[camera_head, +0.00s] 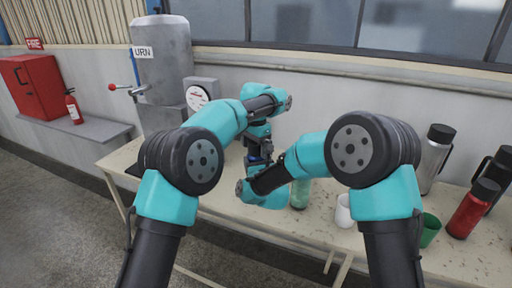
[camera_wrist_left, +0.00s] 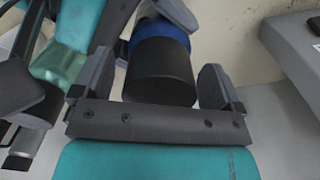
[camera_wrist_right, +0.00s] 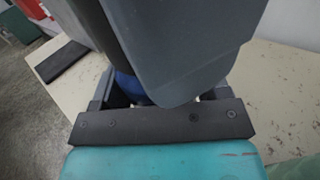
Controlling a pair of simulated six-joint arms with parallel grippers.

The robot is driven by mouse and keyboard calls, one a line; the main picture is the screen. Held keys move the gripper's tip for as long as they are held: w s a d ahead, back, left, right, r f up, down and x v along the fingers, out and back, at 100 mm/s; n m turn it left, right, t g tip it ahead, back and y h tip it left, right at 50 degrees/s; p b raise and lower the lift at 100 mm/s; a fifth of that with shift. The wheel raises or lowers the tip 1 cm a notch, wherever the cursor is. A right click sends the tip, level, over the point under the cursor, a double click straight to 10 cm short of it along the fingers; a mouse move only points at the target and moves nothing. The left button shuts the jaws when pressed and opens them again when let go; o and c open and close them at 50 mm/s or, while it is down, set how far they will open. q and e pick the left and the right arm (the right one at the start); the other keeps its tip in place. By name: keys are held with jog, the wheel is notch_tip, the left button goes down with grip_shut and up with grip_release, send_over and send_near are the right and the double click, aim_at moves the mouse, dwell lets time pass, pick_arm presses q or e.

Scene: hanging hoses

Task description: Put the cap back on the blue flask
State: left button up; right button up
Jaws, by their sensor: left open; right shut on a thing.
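The blue flask (camera_wrist_left: 182,35) is mostly hidden; in the left wrist view its blue body shows just beyond the black cap (camera_wrist_left: 158,72). The cap sits at the flask's end, in line with it; I cannot tell whether it is fastened. My left gripper (camera_wrist_left: 156,66) is open, its fingers on either side of the cap with gaps visible. My right gripper (camera_wrist_right: 150,92) is shut on the blue flask, a strip of which shows in the right wrist view (camera_wrist_right: 130,86). In the head view a small blue patch (camera_head: 267,147) shows between my arms.
A pale green bottle (camera_head: 300,193) and white cup (camera_head: 344,210) stand right of my grippers on the table. A green cup (camera_head: 430,229), red flask (camera_head: 472,208) and steel flask (camera_head: 434,158) stand farther right. The urn (camera_head: 163,55) and dial scale (camera_head: 198,97) are behind left.

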pick_arm(q)
jog(key=shift+r, duration=2.3)
jog(key=shift+c, duration=0.5)
jog(key=n, duration=0.1)
jog(key=r+n, duration=0.1)
jog(key=n, duration=0.2)
jog(key=shift+r+n, duration=0.35)
jog(key=shift+n, duration=0.05)
jog(key=n, duration=0.1)
jog(key=r+n, duration=0.1)
jog(key=n, duration=0.2)
jog(key=shift+r+n, duration=0.4)
jog(key=shift+f, duration=0.15)
jog(key=shift+f, duration=3.9)
